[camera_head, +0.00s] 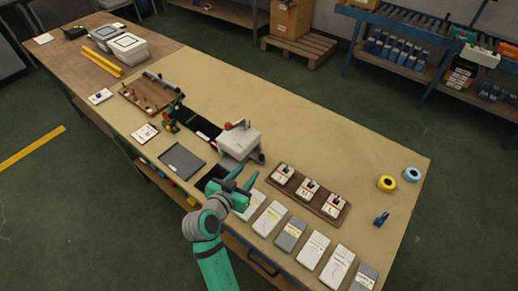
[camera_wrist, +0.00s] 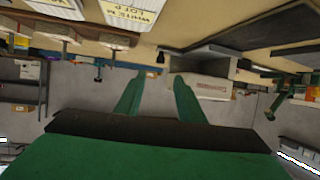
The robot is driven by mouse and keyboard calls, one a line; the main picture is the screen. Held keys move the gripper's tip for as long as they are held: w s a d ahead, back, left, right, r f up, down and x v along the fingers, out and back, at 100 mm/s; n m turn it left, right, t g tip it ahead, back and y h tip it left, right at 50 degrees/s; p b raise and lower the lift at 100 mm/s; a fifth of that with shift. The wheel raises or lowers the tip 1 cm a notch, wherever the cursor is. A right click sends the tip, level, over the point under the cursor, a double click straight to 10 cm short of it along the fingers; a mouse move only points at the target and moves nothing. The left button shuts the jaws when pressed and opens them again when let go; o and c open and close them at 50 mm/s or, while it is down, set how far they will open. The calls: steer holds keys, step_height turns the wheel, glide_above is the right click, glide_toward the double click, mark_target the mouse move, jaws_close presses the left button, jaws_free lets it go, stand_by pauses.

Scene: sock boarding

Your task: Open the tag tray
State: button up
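I cannot tell for certain which thing is the tag tray. A dark handle (camera_head: 263,263) sits on the table's front side, below the row of cards. A flat grey panel or tray (camera_head: 181,161) lies on the table left of my gripper, beside a dark opening (camera_head: 208,178). My gripper (camera_head: 242,177) is above the front part of the table, between that opening and the cards. Its green fingers also show in the wrist view (camera_wrist: 157,82), spread apart with nothing between them. The wrist picture is upside down.
A white-grey machine (camera_head: 240,142) stands just behind my gripper. A wooden board with labelled blocks (camera_head: 308,194) is to its right, with several cards (camera_head: 312,250) along the front edge. Yellow and blue rolls (camera_head: 387,184) lie far right. The table behind the board is clear.

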mark_target(261, 157)
steer(key=x, duration=1)
steer(key=shift+w+d, duration=0.1)
steer(key=shift+w, duration=0.2)
jaws_close()
